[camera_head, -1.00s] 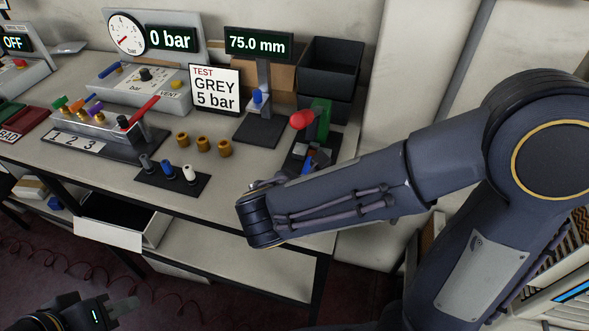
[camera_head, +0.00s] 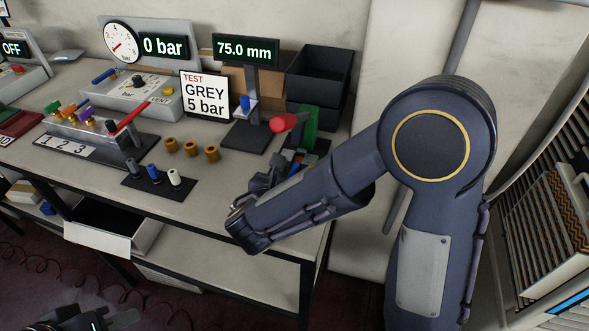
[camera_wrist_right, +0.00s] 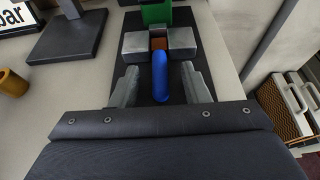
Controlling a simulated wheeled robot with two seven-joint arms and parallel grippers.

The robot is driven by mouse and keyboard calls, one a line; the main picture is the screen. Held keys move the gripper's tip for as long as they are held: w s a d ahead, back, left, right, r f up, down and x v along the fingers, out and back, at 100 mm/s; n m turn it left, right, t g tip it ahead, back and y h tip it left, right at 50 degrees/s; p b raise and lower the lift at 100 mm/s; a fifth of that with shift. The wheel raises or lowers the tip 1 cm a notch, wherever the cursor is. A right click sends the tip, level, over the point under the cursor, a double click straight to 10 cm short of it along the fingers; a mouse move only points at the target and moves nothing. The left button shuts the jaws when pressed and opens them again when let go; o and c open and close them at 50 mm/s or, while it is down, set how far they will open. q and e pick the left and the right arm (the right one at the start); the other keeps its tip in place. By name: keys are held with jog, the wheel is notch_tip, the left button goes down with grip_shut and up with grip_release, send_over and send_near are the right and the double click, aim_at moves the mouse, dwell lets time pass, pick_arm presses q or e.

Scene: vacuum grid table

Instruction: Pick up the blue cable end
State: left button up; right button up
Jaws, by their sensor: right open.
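In the right wrist view, the blue cable end (camera_wrist_right: 160,78) is a rounded blue rod. It points toward me from between two grey metal blocks (camera_wrist_right: 181,42) on a dark base, with a brown piece behind it. My right gripper (camera_wrist_right: 160,86) is open, with one finger on each side of the blue end and a clear gap to both. In the head view, the right gripper (camera_head: 272,178) is at the fixture, and my forearm hides part of it. My left gripper (camera_head: 115,320) is at the bottom left edge, mostly cut off, away from the table.
The fixture has a green body (camera_head: 309,125) and a red handle (camera_head: 284,123). Brass rings (camera_head: 191,149) and a dark stand with plugs (camera_head: 150,184) lie to the left. A display stand (camera_head: 246,133) is close by. Black bins (camera_head: 318,75) stand behind.

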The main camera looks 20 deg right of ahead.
jog(key=shift+c, duration=0.4)
grip_shut()
